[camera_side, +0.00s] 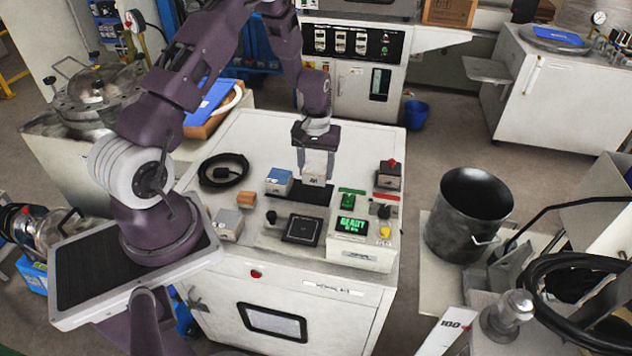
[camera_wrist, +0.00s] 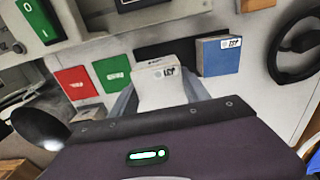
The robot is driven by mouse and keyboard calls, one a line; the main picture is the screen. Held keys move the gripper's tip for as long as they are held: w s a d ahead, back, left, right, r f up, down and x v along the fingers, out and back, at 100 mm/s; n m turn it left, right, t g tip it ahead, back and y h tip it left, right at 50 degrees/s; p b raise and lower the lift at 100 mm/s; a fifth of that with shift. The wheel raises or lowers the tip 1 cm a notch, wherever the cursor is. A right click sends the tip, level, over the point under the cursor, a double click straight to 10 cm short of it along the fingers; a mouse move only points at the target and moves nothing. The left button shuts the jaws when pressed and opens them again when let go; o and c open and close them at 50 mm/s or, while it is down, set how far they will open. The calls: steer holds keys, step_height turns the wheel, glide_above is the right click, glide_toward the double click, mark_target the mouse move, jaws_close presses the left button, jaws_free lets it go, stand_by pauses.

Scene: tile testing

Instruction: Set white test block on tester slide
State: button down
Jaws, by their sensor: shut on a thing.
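The white test block (camera_side: 315,174) is between the fingers of my gripper (camera_side: 316,163), over the dark mat behind the tester. My gripper is shut on it; I cannot tell whether the block still touches the mat. In the wrist view the white block (camera_wrist: 159,86) shows between the two fingers, with dark print on its top edge. The tester (camera_side: 362,240) has a lit green READY screen. Its slide, a dark square plate with a pale outline (camera_side: 301,230), lies left of the screen and looks empty.
A blue-topped block (camera_side: 279,181) stands just left of my gripper. A red-button box (camera_side: 389,174) and green and red plates (camera_side: 352,191) are at right.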

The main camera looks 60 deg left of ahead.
mark_target(315, 169)
step_height(315, 169, up, 4)
steer(key=shift+f, duration=0.2)
steer(key=shift+s+d+r, duration=0.25)
steer(key=shift+s+d, duration=0.2)
steer(key=shift+d, duration=0.15)
steer(key=s+d, duration=0.6)
steer(key=s+d+f, duration=0.1)
steer(key=s+d, duration=0.2)
steer(key=shift+s+f, duration=0.1)
steer(key=shift+f, duration=2.95)
steer(key=shift+f, duration=0.3)
steer(key=shift+c, duration=0.2)
jaws_free()
steer(key=shift+r, duration=3.05)
